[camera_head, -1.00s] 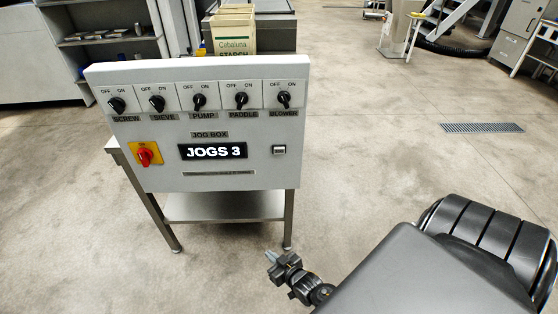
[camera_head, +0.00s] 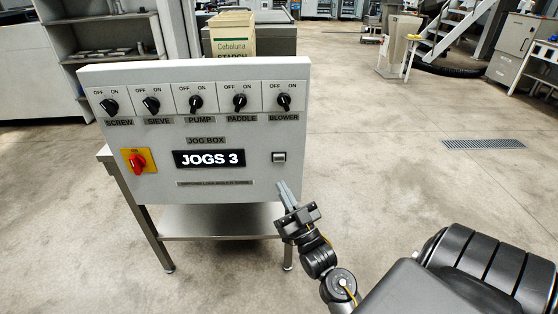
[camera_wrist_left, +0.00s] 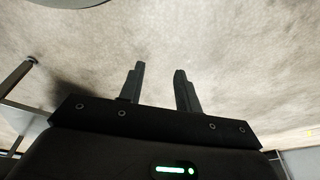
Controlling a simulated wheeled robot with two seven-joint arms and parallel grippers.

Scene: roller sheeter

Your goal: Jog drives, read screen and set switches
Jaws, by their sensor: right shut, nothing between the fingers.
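The grey jog box (camera_head: 230,192) faces me on a metal stand. Its screen (camera_head: 209,159) reads "JOGS 3". Along the top are black rotary switches: SCREW (camera_head: 109,106), SIEVE (camera_head: 151,104), PUMP (camera_head: 196,103), PADDLE (camera_head: 239,101) and BLOWER (camera_head: 284,100), each marked OFF and ON; their exact settings are too small to tell. A red knob on a yellow plate (camera_head: 138,161) is at left. A small push button (camera_head: 279,157) is at right. My right gripper (camera_head: 284,190) is shut and empty just below the button, apart from it. My left gripper (camera_wrist_left: 158,85) is open and empty over the floor.
A starch box (camera_head: 233,35) stands behind the jog box. Grey shelving (camera_head: 90,55) is at the back left. The stand's lower shelf (camera_head: 215,222) is bare. The floor (camera_head: 400,150) to the right is clear, with a drain grate (camera_head: 484,144).

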